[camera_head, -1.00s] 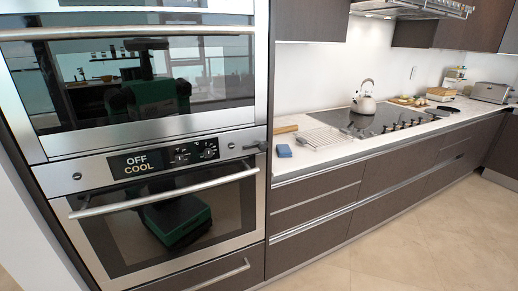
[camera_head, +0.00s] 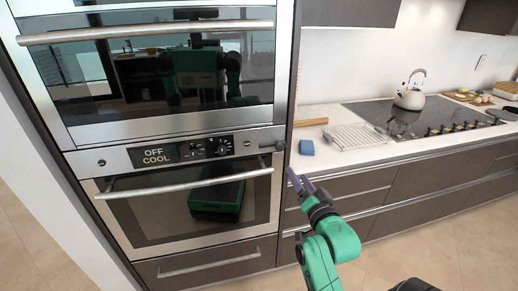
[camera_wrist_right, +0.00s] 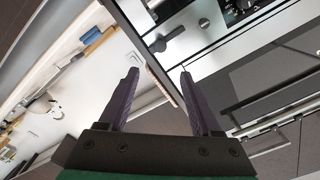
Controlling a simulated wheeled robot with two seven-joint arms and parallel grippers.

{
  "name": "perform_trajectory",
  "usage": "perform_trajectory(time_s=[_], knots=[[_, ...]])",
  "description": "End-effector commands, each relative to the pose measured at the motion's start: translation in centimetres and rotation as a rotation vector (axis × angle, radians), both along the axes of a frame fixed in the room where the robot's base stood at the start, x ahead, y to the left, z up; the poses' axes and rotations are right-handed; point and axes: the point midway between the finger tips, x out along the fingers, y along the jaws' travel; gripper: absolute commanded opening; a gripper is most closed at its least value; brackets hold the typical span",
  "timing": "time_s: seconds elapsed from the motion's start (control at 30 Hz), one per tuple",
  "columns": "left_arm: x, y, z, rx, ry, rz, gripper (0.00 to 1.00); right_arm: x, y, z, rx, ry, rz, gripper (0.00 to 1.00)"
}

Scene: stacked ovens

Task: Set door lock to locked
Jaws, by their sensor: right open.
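The lower oven (camera_head: 190,205) is shut. Its control panel has a display (camera_head: 156,155) reading "OFF COOL". A dark lever (camera_head: 272,146), apparently the door lock, sits at the panel's right end and looks roughly horizontal. The lever also shows in the right wrist view (camera_wrist_right: 165,40), ahead of the fingers. My right gripper (camera_head: 299,181) is open and empty, below and to the right of the lever and apart from it. Its two dark purple fingers (camera_wrist_right: 159,76) stand apart in the right wrist view. My left gripper is not in view.
An upper oven (camera_head: 160,65) is stacked above, and its handle bar (camera_head: 150,32) sticks out. The lower oven's handle (camera_head: 185,184) also projects. To the right, the counter (camera_head: 335,165) holds a blue sponge (camera_head: 307,147), a wire rack (camera_head: 352,136) and a kettle (camera_head: 410,92).

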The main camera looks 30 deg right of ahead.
Motion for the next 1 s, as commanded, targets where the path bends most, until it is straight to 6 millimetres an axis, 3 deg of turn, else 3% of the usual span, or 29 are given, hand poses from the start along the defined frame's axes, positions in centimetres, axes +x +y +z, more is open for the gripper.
perform_trajectory(time_s=[0.17, 0.5, 0.67, 0.9, 0.93, 1.0], knots=[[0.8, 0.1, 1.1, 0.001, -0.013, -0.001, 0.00, 3.2, -1.1, 0.3, -0.003, -0.001, 0.001, 0.65], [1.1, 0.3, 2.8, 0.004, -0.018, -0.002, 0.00, 11.5, -3.9, 0.2, -0.002, 0.001, 0.001, 0.65], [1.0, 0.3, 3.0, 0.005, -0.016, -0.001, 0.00, 13.2, -4.5, 0.0, -0.003, 0.003, 0.001, 0.65], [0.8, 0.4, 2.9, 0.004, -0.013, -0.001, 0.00, 13.4, -4.6, -0.1, -0.003, 0.004, 0.002, 0.65], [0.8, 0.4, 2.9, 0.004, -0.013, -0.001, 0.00, 13.4, -4.6, -0.1, -0.003, 0.004, 0.002, 0.61], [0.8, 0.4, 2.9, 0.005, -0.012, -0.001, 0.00, 13.4, -4.6, -0.1, -0.003, 0.004, 0.002, 0.35]])
